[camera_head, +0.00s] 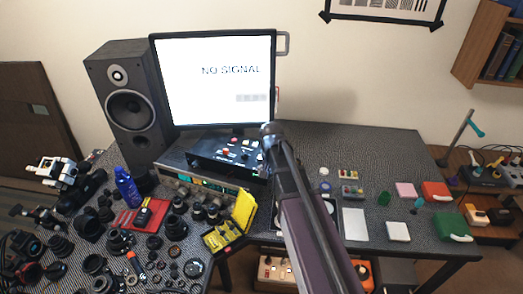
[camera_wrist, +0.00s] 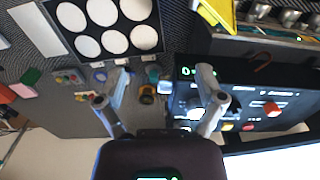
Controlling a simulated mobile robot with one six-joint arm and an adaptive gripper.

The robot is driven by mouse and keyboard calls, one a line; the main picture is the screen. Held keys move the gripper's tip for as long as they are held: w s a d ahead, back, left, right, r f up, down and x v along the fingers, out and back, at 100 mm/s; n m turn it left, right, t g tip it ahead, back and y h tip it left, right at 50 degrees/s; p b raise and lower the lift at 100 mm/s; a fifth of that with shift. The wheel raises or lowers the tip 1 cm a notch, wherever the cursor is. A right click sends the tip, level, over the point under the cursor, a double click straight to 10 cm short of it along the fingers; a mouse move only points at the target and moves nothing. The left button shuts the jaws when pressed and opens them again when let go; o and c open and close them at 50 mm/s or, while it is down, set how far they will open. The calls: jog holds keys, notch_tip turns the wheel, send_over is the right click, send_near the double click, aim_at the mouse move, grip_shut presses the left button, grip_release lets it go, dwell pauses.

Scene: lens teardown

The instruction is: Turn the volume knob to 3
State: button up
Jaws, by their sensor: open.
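A black control box (camera_head: 228,152) sits on a grey rack unit in front of the monitor. It also shows in the wrist view (camera_wrist: 245,88), with a small green display (camera_wrist: 187,72), a red knob (camera_wrist: 272,109) and a pale knob (camera_wrist: 195,113). I cannot read which one is the volume knob or where it points. My gripper (camera_wrist: 163,72) is open and empty. Its right finger overlaps the box's display end in the wrist view; I see no clear contact. In the head view my arm reaches to the box's right side and hides that end.
The monitor (camera_head: 213,80) reads NO SIGNAL behind the box, with a speaker (camera_head: 130,100) to its left. An open yellow case (camera_head: 228,228) stands in front of the rack unit (camera_head: 178,161). Lenses crowd the left table. The right table has bare patches between small items.

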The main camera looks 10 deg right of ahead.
jog(key=w+r+m+p, duration=0.2)
jog(key=w+r+p, duration=0.1)
jog(key=w, duration=0.5)
jog(key=w+r+m+p, duration=0.3)
jog(key=w+r, duration=0.2)
jog(key=w, duration=0.2)
jog(key=shift+w+m, duration=0.3)
jog(key=shift+w, duration=0.1)
jog(key=shift+f, duration=0.15)
notch_tip(320, 180, down, 13)
jog(key=b, duration=1.3)
jog(key=shift+f, duration=0.2)
jog(key=c, duration=1.2)
